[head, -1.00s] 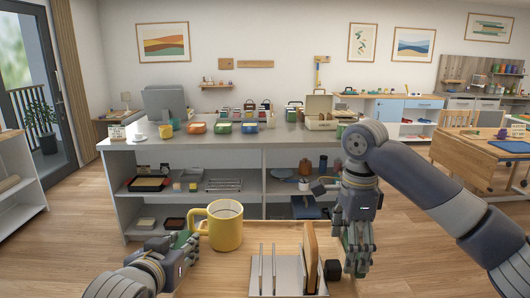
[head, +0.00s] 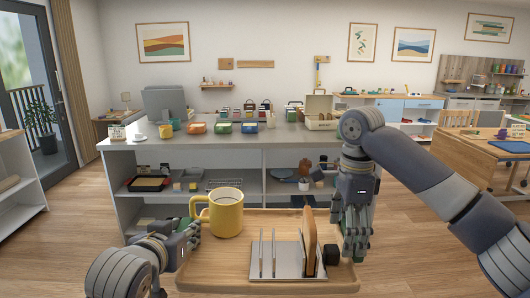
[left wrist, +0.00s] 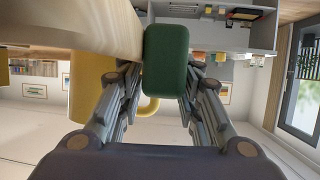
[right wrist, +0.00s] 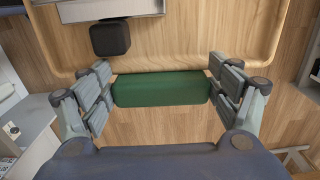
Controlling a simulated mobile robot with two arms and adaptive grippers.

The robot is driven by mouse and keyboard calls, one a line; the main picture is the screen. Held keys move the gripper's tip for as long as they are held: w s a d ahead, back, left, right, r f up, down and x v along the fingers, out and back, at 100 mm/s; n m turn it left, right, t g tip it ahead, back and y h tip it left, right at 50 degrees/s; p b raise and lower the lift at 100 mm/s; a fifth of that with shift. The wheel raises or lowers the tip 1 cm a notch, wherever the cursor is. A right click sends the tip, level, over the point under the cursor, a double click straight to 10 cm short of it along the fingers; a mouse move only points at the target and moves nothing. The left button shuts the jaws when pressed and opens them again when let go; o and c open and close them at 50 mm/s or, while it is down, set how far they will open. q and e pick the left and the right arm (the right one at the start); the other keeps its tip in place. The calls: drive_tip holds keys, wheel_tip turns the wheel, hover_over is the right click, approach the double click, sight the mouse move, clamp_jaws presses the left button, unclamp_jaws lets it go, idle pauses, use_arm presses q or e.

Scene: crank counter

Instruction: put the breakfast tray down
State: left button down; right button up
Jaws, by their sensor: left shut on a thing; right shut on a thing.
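The wooden breakfast tray (head: 212,268) is held up in front of me, between my two grippers. It carries a yellow mug (head: 227,215) at its left and a metal rack (head: 268,263) with a brown slice (head: 309,240) standing in it. A small black block (head: 331,255) sits right of the rack. My left gripper (head: 190,236) is shut on the tray's green left handle (left wrist: 167,57). My right gripper (head: 355,245) is shut on the green right handle (right wrist: 160,90), which lies between its fingers in the right wrist view. The tray's underside is hidden.
A grey counter (head: 290,135) stands beyond the tray, with several small boxes, a monitor (head: 163,103) and an open case (head: 320,115) on top. Its front middle top is bare. Lower shelves hold more items.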

sight(189, 219)
use_arm(q)
drive_tip(key=shift+w+d+r, duration=0.1)
drive_tip(key=shift+w+r, duration=1.9)
drive_tip(key=shift+w, duration=0.15)
use_arm(e)
drive_tip(key=shift+w+r, duration=2.05)
drive_tip(key=shift+w, duration=0.2)
use_arm(q)
drive_tip(key=shift+w+r, duration=0.2)
drive_tip(key=shift+w, duration=0.05)
use_arm(e)
drive_tip(key=shift+w+a+r, duration=0.1)
drive_tip(key=shift+w+r, duration=0.1)
drive_tip(key=shift+w, duration=0.05)
use_arm(q)
drive_tip(key=shift+w+r, duration=0.2)
drive_tip(key=shift+w, duration=0.05)
use_arm(e)
drive_tip(key=shift+w+r, duration=0.25)
use_arm(q)
drive_tip(key=shift+w+r, duration=0.35)
use_arm(e)
drive_tip(key=shift+w+r, duration=0.3)
drive_tip(key=shift+w, duration=0.05)
